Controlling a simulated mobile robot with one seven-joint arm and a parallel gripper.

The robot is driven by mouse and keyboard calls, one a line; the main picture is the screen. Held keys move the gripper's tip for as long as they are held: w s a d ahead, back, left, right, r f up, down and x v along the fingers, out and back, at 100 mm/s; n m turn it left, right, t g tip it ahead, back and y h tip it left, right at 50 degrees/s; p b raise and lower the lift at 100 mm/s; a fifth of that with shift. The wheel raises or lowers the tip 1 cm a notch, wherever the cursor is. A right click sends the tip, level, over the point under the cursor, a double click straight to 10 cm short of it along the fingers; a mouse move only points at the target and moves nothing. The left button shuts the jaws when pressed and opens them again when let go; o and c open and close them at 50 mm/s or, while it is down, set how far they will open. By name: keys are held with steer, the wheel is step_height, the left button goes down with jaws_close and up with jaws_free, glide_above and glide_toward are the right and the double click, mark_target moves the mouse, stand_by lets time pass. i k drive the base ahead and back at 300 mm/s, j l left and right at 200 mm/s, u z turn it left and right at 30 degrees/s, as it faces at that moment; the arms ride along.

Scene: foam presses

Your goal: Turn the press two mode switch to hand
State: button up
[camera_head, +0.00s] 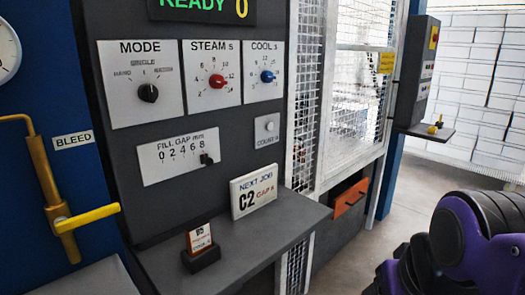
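The mode switch (148,93) is a round black knob on a white plate (141,112) headed MODE, at the upper left of a dark control panel. The plate has a left label that seems to read HAND, SINGLE at the top, and a right label too small to read. I cannot tell for sure which label the knob points to. No press number can be read on this panel. A purple and black part of my arm is at the lower right, well apart from the switch. The fingers of my gripper do not show.
Right of the switch are a red STEAM knob (217,81) and a blue COOL knob (267,77). A FILL GAP slider (207,159) is below. A shelf (262,235) juts out under the panel, bearing cards. A yellow BLEED lever (88,217) sticks out at left.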

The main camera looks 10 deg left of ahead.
mark_target(147, 93)
steer(key=u, duration=1.35)
